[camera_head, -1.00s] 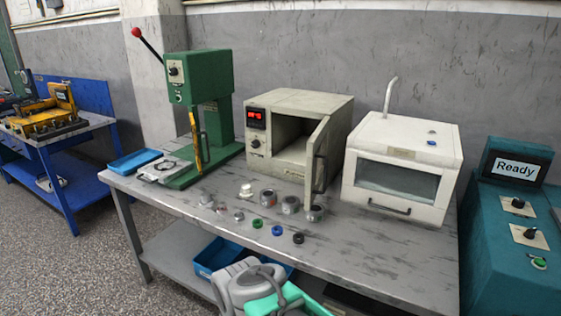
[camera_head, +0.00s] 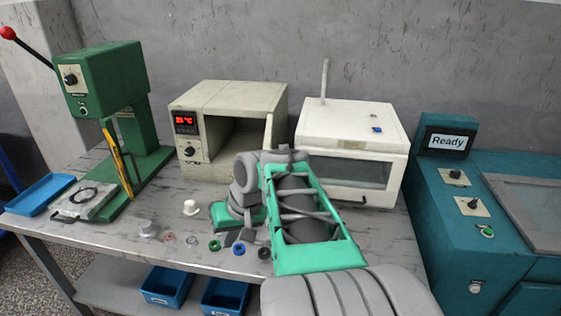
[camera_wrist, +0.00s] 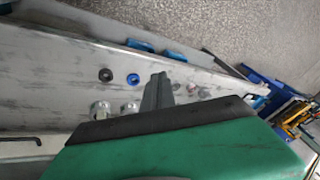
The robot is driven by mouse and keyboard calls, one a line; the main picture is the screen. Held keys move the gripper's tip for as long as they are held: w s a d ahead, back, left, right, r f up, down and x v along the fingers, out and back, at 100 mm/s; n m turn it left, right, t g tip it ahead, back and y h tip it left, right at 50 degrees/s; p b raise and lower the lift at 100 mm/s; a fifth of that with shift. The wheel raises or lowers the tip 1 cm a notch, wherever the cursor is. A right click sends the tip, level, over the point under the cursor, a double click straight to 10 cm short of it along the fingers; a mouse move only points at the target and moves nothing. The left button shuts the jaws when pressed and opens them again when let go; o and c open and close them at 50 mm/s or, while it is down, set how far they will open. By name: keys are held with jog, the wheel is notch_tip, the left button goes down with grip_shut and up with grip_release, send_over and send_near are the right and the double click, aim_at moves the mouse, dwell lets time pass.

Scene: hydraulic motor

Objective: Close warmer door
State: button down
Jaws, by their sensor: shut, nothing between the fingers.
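The warmer (camera_head: 205,93) is a beige box with a red display and a knob, at the back of the bench in the head view. Its door (camera_head: 268,134) stands open on the right side, seen nearly edge-on; my arm hides its lower part and handle. My gripper (camera_head: 234,238) is low over the bench in front of the warmer, with its green body at the open front. In the wrist view the grey fingers (camera_wrist: 157,92) are together and empty, above the small parts. I see no contact with the door.
A white cabinet (camera_head: 352,120) with a window stands right of the warmer. A green press (camera_head: 105,75) is at the left. Several small parts, including a blue ring (camera_head: 239,248) and a black ring (camera_head: 264,253), lie near the front edge. A teal console (camera_head: 440,185) stands at the right.

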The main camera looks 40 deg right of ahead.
jog(key=s+d+r+m+t+p, duration=0.25)
jog(key=d+r, duration=0.45)
jog(key=d, duration=0.4)
jog(key=s+d+r+m+t+p, duration=0.1)
jog(key=s+d+r+m+p, duration=0.2)
jog(key=d+r, duration=0.7)
jog(key=w+a+f+n, duration=0.1)
jog(key=w+a+f, duration=0.1)
jog(key=w+f, duration=0.6)
notch_tip(320, 180, down, 2)
jog(key=shift+f+h, duration=0.15)
jog(key=shift+h, duration=0.25)
jog(key=shift+w+a+n, duration=0.1)
jog(key=shift+a+n, duration=0.1)
jog(key=shift+n, duration=0.05)
